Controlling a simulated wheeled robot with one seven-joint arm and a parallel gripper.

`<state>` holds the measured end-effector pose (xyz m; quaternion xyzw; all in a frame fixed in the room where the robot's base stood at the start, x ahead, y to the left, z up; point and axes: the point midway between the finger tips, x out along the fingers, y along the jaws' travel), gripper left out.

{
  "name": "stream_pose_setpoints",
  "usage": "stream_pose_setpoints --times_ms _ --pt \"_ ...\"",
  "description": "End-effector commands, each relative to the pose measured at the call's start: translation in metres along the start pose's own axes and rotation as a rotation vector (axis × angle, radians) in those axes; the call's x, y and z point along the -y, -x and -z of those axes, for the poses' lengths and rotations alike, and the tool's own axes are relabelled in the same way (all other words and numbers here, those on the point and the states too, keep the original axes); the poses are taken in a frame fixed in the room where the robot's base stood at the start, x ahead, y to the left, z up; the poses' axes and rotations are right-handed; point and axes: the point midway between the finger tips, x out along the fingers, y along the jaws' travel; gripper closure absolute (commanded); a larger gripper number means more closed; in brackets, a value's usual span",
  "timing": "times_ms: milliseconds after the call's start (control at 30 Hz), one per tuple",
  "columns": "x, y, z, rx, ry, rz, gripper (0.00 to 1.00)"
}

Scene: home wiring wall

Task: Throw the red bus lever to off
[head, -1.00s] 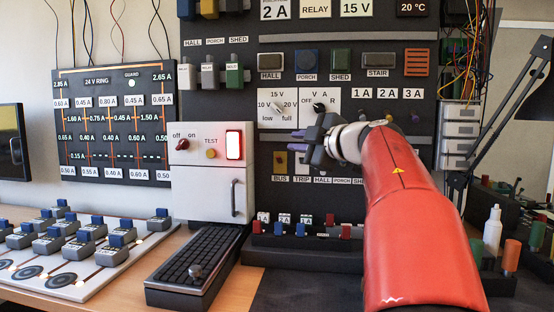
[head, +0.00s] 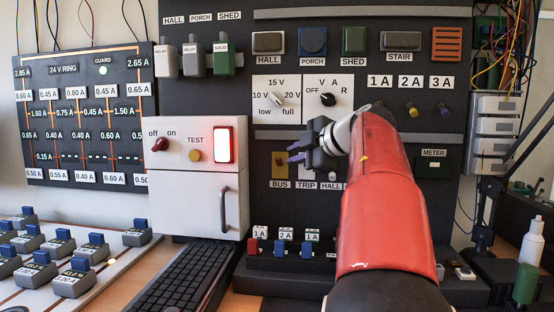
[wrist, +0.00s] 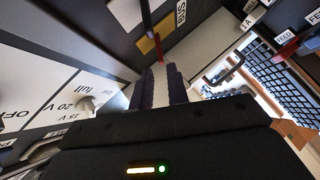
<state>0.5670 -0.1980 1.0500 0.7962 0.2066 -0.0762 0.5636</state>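The BUS lever's yellow plate (head: 278,164) is on the dark wall panel above the BUS label (head: 281,184). In the wrist view the plate (wrist: 150,42) shows a dark bar across it and a small red piece (wrist: 159,54), which seems to be the lever. My gripper (head: 297,151) is just right of and slightly above the plate in the head view. In the wrist view its fingertips (wrist: 160,70) point at the red piece, with a narrow light gap between the fingers. I cannot tell whether they touch the lever.
A white box (head: 195,185) with a red off/on knob (head: 160,145), TEST button and handle stands left of the gripper. Selector dials (head: 328,99) are just above it. Fuse blocks (head: 283,247) stand below, and a keyboard-like dark tray (head: 180,280) lies in front.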

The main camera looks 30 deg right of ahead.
Motion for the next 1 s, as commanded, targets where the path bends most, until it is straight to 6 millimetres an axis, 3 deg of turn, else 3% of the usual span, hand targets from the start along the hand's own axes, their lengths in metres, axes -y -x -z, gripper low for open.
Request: stream_pose_setpoints --times_ms 200,433,767,900,1000 --pt "0.001 -0.037 0.0 -0.001 0.0 0.003 0.84" --pt "0.0 -0.064 0.0 0.0 0.0 0.001 0.84" --pt "0.0 -0.07 0.0 0.0 0.0 0.0 0.84" --pt "0.0 -0.07 0.0 0.0 0.0 0.0 0.98" --pt "0.0 -0.07 0.0 0.0 0.0 0.0 1.0"
